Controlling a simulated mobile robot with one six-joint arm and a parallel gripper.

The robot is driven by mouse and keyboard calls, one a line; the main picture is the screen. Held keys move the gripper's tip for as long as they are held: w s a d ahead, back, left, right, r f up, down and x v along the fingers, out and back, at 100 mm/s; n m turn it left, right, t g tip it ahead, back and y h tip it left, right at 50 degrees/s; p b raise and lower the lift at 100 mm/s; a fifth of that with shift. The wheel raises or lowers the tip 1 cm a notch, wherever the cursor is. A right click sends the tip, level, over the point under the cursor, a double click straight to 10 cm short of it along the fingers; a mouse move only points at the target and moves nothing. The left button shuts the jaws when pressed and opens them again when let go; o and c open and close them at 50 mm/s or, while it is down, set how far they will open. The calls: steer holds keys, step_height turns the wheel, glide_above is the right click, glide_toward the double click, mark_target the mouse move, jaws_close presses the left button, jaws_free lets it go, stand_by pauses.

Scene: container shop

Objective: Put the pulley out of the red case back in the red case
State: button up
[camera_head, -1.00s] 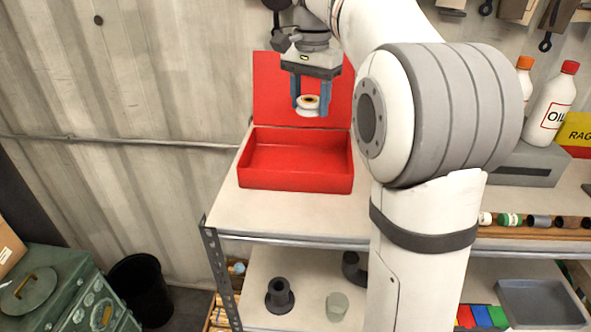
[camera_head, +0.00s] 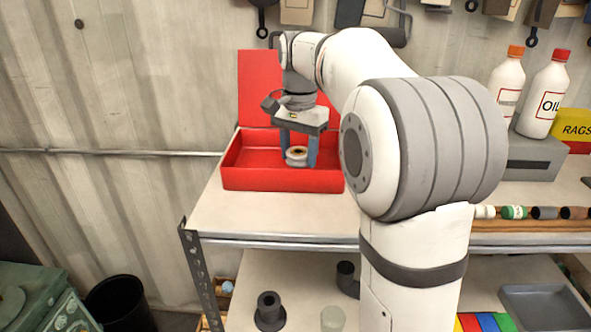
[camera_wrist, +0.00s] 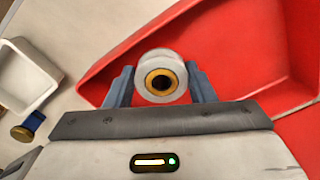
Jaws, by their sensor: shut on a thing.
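The red case (camera_head: 240,178) stands open on the top shelf, its lid raised at the back. My gripper (camera_head: 298,158) points down at the right part of the case. It is shut on the pulley (camera_head: 297,154), a white wheel with a yellow ring and dark centre hole. In the wrist view the pulley (camera_wrist: 161,76) sits between the two blue fingers, with the red case (camera_wrist: 215,50) behind it. The pulley appears inside or just over the case opening; I cannot tell if it touches the floor. No other thing shows in the visible part of the case.
A white oil bottle (camera_head: 546,95), another bottle (camera_head: 506,84) and a yellow rags box (camera_head: 574,128) stand at the right. A white tray (camera_wrist: 25,75) shows left in the wrist view. The shelf front (camera_head: 240,213) is bare. Tools hang on the wall above.

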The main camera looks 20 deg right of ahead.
steer(key=shift+f, duration=2.2)
steer(key=shift+f, duration=0.1)
steer(key=o, duration=0.8)
steer(key=shift+o, duration=0.3)
step_height(320, 180, up, 12)
steer(key=shift+s, duration=0.1)
